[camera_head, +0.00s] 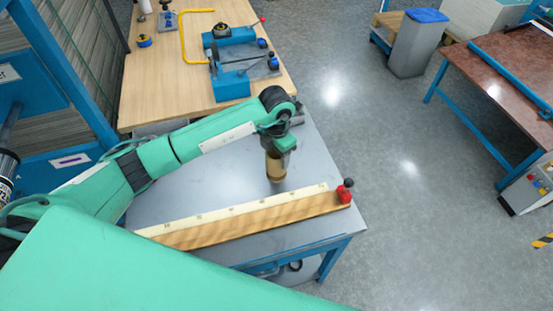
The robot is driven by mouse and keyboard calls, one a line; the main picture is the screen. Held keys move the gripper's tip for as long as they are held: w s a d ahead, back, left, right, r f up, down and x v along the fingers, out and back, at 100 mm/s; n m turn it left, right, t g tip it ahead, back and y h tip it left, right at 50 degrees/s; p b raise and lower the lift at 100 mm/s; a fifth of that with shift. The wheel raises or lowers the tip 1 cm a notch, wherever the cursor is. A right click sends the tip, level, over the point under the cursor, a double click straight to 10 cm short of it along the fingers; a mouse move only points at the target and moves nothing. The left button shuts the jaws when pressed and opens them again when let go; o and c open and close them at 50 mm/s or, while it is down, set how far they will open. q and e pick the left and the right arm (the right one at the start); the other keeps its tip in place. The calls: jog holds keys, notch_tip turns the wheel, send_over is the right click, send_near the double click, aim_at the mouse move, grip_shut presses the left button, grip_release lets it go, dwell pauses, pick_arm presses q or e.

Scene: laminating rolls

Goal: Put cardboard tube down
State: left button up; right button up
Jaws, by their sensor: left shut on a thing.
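My left arm reaches in from the left over a grey metal table (160,205). My left gripper (276,150) points down near the table's back right part. It is shut on a brown cardboard tube (275,167), which hangs upright below it. The tube's lower end is over the grey tabletop; I cannot tell whether it touches the surface. The fingers are partly hidden by the gripper body. My right gripper is not in view.
A wooden board with a pale ruler strip (250,211) lies along the table's front, with a red clamp (344,194) at its right end. Behind stands a wooden workbench (150,80) with blue devices (230,87).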

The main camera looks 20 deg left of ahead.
pick_arm(q)
notch_tip(320, 180, down, 4)
jog(key=shift+r+p, duration=0.25)
jog(key=shift+p, duration=0.25)
jog(key=shift+f, duration=0.3)
jog(key=o, duration=1)
jog(key=shift+r, duration=0.4)
notch_tip(320, 180, up, 12)
jog(key=b, duration=0.4)
jog(key=shift+f, duration=0.2)
